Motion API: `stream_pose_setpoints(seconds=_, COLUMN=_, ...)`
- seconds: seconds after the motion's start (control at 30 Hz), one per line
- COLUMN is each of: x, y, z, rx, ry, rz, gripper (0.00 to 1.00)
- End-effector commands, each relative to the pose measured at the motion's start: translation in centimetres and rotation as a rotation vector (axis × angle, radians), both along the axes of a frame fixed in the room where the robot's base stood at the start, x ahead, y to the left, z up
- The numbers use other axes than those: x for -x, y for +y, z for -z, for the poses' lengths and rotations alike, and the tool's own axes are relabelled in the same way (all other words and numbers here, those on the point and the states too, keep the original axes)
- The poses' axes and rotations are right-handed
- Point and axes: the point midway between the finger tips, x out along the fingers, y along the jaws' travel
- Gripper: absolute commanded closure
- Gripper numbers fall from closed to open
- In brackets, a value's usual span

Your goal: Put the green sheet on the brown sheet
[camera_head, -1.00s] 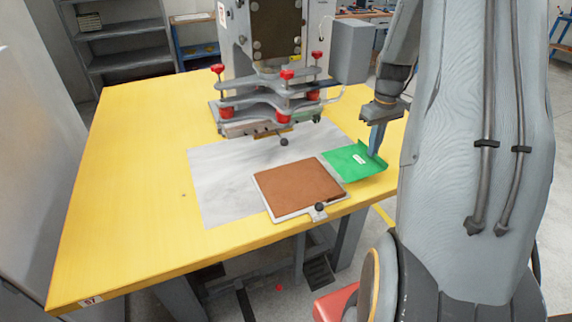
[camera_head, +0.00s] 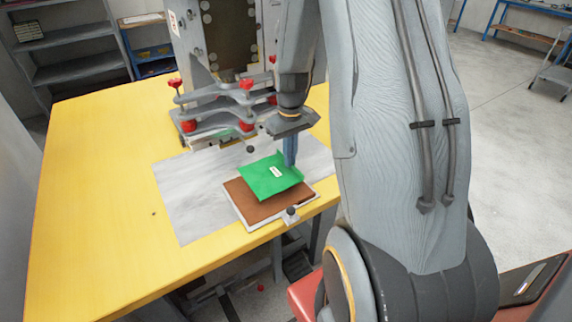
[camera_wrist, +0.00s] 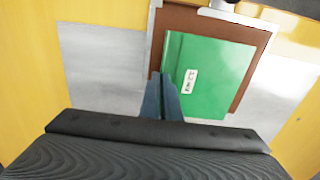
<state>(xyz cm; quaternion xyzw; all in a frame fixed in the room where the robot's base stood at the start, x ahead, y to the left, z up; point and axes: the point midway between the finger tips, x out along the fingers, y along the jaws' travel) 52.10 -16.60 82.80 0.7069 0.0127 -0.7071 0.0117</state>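The green sheet (camera_head: 268,178) with a small white label is over the brown sheet (camera_head: 250,207), covering most of its upper part. The brown sheet lies in a pale frame on the table. My gripper (camera_head: 290,165) is at the green sheet's right edge, its fingers together on that edge. In the wrist view, the green sheet (camera_wrist: 208,75) extends from the fingertips (camera_wrist: 160,82), with the brown sheet (camera_wrist: 170,20) showing around it. I cannot tell whether the green sheet touches the brown one or hovers just above it.
The yellow table (camera_head: 90,190) has free room on the left. A grey mat (camera_head: 185,195) lies beneath the frame. A welding press with red knobs (camera_head: 246,83) stands close behind the sheets. A dark knob (camera_head: 291,210) sits at the frame's front edge.

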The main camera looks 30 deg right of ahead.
Motion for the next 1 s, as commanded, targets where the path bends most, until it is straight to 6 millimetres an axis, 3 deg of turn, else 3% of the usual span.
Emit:
stream_pose_setpoints(seconds=0.2, x=0.0, y=1.6, z=0.1, rx=0.000, ry=0.000, rz=0.000, gripper=1.00)
stream_pose_setpoints(seconds=0.53, x=0.1, y=1.6, z=3.3, rx=-0.001, ry=0.002, rz=0.000, gripper=1.00)
stream_pose_setpoints(seconds=0.93, x=0.0, y=1.6, z=3.9, rx=0.000, ry=-0.001, rz=0.000, gripper=1.00)
stream_pose_setpoints(seconds=1.0, x=0.0, y=1.6, z=3.8, rx=0.000, ry=-0.001, rz=0.000, gripper=0.87)
